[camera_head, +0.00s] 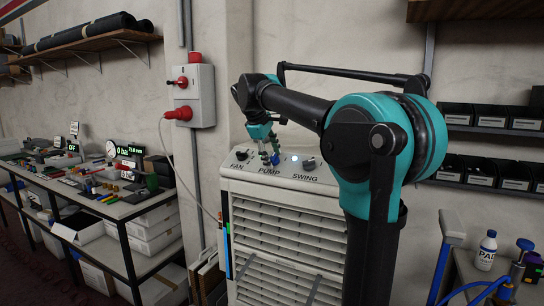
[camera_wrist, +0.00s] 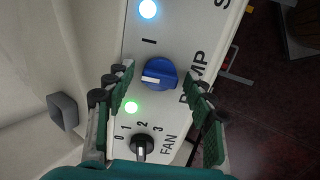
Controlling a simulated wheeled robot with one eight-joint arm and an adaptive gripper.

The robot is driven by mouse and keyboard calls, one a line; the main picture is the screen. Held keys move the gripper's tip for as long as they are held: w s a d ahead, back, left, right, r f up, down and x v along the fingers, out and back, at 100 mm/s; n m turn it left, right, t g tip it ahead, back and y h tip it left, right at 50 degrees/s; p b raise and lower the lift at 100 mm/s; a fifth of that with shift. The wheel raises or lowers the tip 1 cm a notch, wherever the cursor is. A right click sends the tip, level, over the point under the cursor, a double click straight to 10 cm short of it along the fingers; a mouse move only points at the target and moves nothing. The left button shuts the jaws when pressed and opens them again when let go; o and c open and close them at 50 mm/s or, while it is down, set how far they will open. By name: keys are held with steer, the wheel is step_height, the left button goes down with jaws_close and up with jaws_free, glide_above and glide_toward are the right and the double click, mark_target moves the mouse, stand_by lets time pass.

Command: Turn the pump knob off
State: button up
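The blue pump knob (camera_wrist: 158,73) sits on the white control panel above the word PUMP. A "1" mark shows beside it, and its ridge looks roughly crosswise in the wrist view; its exact setting is hard to tell. The knob also shows in the head view (camera_head: 275,159), just below my fingers. My gripper (camera_wrist: 158,80) is open, with one finger on each side of the knob and gaps visible between them. In the head view, my gripper (camera_head: 269,150) points down at the panel top.
The black FAN knob (camera_wrist: 141,145) with a lit green lamp (camera_wrist: 131,106) is beside the pump knob. A lit blue-white lamp (camera_wrist: 148,9) is on the other side. The SWING knob (camera_head: 309,163) is further right. A red-and-grey wall switch box (camera_head: 190,95) hangs behind.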

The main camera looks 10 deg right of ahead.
steer(key=v, duration=1.2)
stand_by(0.3)
